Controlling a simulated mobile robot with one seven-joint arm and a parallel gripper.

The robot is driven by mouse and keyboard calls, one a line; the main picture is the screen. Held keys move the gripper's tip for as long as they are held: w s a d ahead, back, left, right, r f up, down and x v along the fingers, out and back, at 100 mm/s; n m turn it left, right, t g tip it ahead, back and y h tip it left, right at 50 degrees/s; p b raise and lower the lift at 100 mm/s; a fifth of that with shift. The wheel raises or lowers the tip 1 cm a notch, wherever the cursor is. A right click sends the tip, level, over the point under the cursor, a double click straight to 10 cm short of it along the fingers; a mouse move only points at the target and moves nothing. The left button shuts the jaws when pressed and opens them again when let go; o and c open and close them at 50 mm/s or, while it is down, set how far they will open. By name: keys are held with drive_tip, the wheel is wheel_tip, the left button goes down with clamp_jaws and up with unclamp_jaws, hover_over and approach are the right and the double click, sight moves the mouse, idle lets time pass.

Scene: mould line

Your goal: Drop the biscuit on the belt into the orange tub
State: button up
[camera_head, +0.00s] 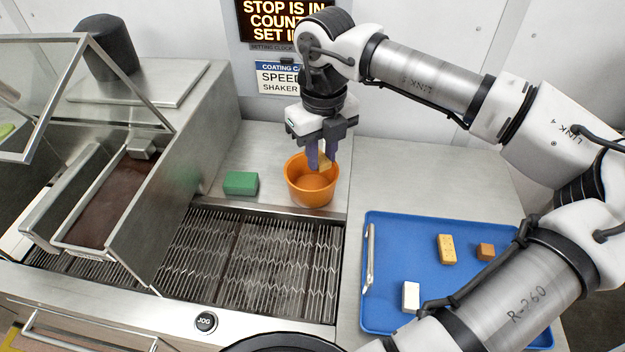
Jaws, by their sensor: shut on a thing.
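The orange tub (311,196) stands on the steel top behind the wire belt (262,258). My gripper (322,162) points down over the tub, with its fingertips at about the height of the tub's rim in the picture. It is shut on a tan biscuit (324,164), which is partly hidden by the fingers. I cannot tell whether the biscuit's lower end is inside the tub or just above it. The visible part of the belt carries no biscuit.
A green block (240,183) lies left of the tub. A blue tray (384,318) at right holds a yellow biscuit (446,249), a brown cube (485,252), a white block (410,296) and a metal tool (370,257). A chocolate trough (104,203) stands at left.

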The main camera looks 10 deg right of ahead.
drive_tip(key=shift+f+b, duration=0.75)
drive_tip(key=shift+f, duration=1.15)
drive_tip(key=o, duration=1)
drive_tip(key=shift+o, duration=0.2)
drive_tip(key=shift+r, duration=0.1)
wheel_tip(320, 180, up, 14)
drive_tip(key=b, duration=0.2)
drive_tip(key=shift+f, duration=0.2)
